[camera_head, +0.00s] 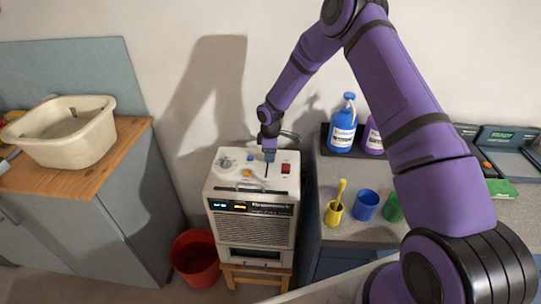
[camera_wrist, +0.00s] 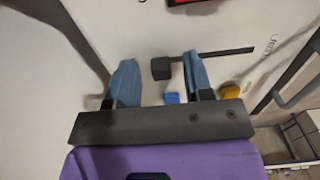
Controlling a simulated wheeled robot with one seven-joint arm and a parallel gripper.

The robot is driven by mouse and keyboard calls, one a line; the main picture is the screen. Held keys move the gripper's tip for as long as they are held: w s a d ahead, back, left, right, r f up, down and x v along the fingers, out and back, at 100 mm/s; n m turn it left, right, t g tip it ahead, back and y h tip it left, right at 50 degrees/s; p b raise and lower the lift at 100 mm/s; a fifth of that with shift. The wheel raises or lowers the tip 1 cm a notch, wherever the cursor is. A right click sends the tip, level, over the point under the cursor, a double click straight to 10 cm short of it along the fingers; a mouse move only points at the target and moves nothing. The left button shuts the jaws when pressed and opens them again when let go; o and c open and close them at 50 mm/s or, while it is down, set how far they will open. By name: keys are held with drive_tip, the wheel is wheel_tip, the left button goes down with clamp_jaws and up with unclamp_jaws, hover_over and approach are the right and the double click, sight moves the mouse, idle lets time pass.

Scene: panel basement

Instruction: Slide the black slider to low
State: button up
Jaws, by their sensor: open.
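The black slider (camera_wrist: 161,68) is a small dark block on the white top of the machine (camera_head: 225,183). In the head view my gripper (camera_head: 269,156) points down over the machine's top and hides the slider knob. Part of the slot (camera_head: 267,170) shows below it. No low marking is readable.
Near the slider are a red switch (camera_head: 286,168), a yellow button (camera_head: 247,173), a blue button (camera_wrist: 172,98) and a grey knob (camera_head: 226,163). A counter (camera_head: 322,215) with bottles and cups stands right. A red bucket (camera_head: 194,262) is on the floor at left.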

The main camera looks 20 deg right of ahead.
sight(268, 176)
drive_tip(key=shift+f, duration=0.4)
clamp_jaws()
drive_tip(key=s+a, duration=0.1)
drive_tip(key=s, duration=0.1)
drive_tip(key=s+a, duration=0.1)
drive_tip(key=s, duration=0.2)
drive_tip(key=s+a, duration=0.1)
drive_tip(key=s, duration=0.2)
drive_tip(key=shift+s+a, duration=0.15)
drive_tip(key=shift+a, duration=0.05)
unclamp_jaws()
drive_tip(key=shift+r, duration=0.1)
wheel_tip(268, 176, up, 11)
drive_tip(key=shift+f, duration=0.2)
